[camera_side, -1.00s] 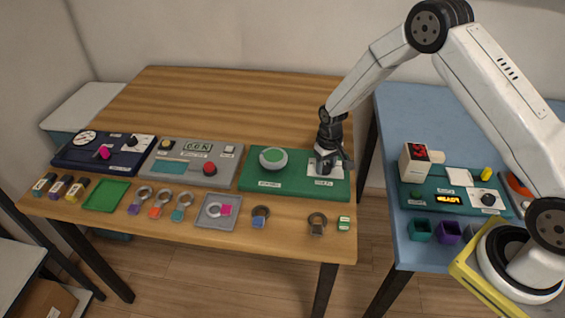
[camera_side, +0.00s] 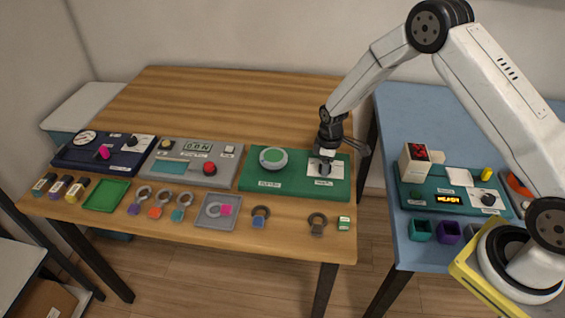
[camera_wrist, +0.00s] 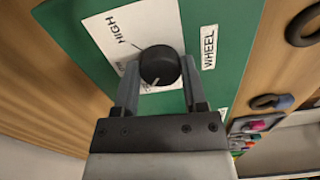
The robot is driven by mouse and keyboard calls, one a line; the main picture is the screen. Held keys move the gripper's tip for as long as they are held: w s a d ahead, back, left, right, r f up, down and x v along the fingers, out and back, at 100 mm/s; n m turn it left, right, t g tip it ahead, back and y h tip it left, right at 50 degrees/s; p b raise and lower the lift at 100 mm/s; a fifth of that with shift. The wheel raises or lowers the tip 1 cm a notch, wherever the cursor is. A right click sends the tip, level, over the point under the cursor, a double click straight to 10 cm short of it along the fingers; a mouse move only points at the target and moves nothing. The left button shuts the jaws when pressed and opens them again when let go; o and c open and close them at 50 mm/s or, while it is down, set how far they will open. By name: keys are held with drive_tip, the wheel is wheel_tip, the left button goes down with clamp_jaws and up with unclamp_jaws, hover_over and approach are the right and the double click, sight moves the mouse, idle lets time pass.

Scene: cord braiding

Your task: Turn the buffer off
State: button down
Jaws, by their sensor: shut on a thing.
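HIGH is printed at the plate's upper left; a smaller mark nearby is partly hidden by a finger. The knob's white pointer line faces the lower edge of the wrist view, towards my gripper body. My gripper (camera_wrist: 159,72) is shut on the knob, one finger on each side.
Grey (camera_side: 187,176) and dark blue (camera_side: 75,162) panels stand to the left. Several ring-shaped pieces and a grey tray (camera_side: 206,221) lie along the front edge. A blue table (camera_side: 395,115) with another panel stands at the right, across a gap.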

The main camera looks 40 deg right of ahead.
drive_tip(key=shift+s, duration=0.1)
idle(0.4)
drive_tip(key=shift+c, duration=0.7)
unclamp_jaws()
drive_tip(key=shift+r, duration=0.15)
drive_tip(key=shift+r, duration=3.75)
wheel_tip(320, 180, up, 7)
